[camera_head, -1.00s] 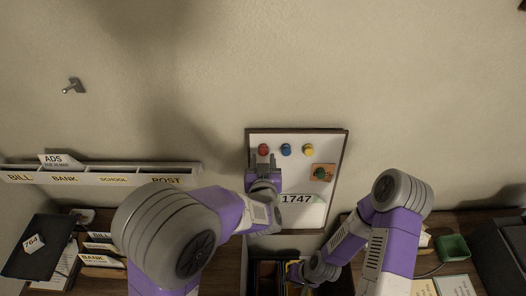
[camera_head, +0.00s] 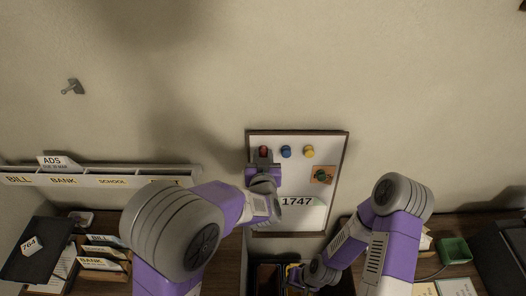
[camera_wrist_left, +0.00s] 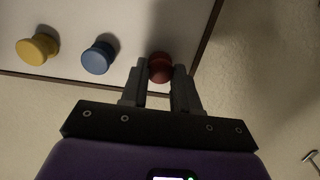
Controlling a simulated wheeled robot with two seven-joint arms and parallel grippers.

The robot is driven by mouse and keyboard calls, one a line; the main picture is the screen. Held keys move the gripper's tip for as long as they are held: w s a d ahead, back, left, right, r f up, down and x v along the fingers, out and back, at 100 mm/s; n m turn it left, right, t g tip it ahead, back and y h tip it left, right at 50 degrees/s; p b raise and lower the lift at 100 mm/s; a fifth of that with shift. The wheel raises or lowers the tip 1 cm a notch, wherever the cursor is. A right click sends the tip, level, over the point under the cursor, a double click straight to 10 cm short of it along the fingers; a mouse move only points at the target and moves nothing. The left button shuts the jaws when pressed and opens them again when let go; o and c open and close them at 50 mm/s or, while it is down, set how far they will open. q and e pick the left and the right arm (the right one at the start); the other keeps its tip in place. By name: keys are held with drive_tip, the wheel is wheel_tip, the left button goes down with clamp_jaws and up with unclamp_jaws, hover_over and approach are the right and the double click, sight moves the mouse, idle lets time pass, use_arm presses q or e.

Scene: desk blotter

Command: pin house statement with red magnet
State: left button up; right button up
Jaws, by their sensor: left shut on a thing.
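The red magnet (camera_head: 263,149) is at the upper left of the whiteboard (camera_head: 330,145) on the wall. My left gripper (camera_head: 263,156) is at it from below. In the left wrist view the red magnet (camera_wrist_left: 160,66) sits between the two fingertips, and the gripper is shut on it. A white sheet marked 1747 (camera_head: 297,201) shows on the lower part of the board, partly behind my left arm; I cannot tell whether it is the house statement. My right gripper (camera_head: 295,274) is low, below the board, near a dark tray; its fingers are too small to read.
A blue magnet (camera_head: 286,151) and a yellow magnet (camera_head: 309,151) are to the right of the red one. A green magnet (camera_head: 320,175) is on an orange-brown note (camera_head: 328,171). A labelled wall rack (camera_head: 110,181) hangs at left. A green box (camera_head: 455,250) stands on the right desk.

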idle(0.4)
use_arm(q)
drive_tip(key=shift+p+v, duration=0.55)
drive_tip(key=shift+v, duration=1.95)
drive_tip(key=s+d+f+b, duration=0.1)
drive_tip(key=s+f+b, duration=0.2)
drive_tip(key=f+b, duration=0.8)
drive_tip(key=s+d+f+b, duration=0.1)
drive_tip(key=s+f+b, duration=0.3)
drive_tip(key=f+b, duration=0.8)
drive_tip(key=shift+s+f+g, duration=0.2)
drive_tip(key=shift+f+g, duration=0.1)
drive_tip(key=shift+f, duration=0.3)
drive_tip(key=shift+w, duration=0.1)
drive_tip(key=shift+b+x, duration=0.65)
drive_tip(key=shift+x, duration=2.05)
drive_tip(key=shift+w, duration=0.7)
